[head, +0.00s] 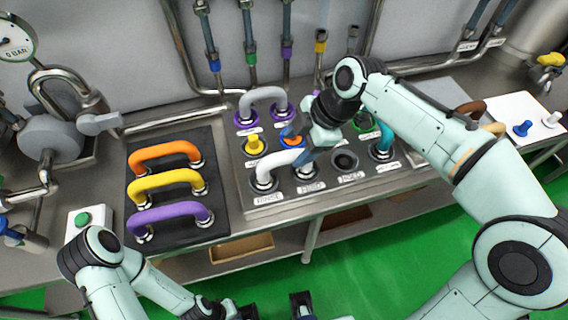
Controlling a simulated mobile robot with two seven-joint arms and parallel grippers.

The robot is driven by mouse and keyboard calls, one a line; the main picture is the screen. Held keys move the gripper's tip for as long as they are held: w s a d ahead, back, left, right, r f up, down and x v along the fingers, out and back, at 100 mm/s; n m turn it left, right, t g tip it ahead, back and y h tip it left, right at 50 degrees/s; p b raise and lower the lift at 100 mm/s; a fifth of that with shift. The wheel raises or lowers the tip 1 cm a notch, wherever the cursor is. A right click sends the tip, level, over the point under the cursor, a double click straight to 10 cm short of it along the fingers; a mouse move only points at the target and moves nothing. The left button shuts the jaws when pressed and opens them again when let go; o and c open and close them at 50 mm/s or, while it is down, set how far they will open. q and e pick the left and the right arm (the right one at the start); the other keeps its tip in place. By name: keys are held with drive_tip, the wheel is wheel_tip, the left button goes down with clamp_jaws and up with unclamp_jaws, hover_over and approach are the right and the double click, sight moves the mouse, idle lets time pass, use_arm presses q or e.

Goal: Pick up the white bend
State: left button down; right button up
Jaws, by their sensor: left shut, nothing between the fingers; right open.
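The white bend (278,166) stands on the port panel, spanning from the port above the RINSE label to the neighbouring port on its right. My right gripper (299,147) is over the right end of the white bend, with its fingers apart. It hides part of that end, and I cannot tell whether the fingers touch the bend. My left gripper (232,309) is low at the bottom edge, away from the panel, shut and empty; its tips are hard to make out.
A black mat (166,221) on the left holds orange (165,152), yellow (165,180) and purple (170,214) bends. A grey bend (264,95) stands behind the white one. A yellow cap (254,142) and a teal bend (386,138) are close by. Pipes line the back wall.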

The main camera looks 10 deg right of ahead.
sight(281, 161)
drive_tip(key=x, duration=0.9)
drive_tip(key=shift+w+d, duration=0.1)
drive_tip(key=shift+w, duration=0.05)
drive_tip(key=shift+r, duration=0.15)
clamp_jaws()
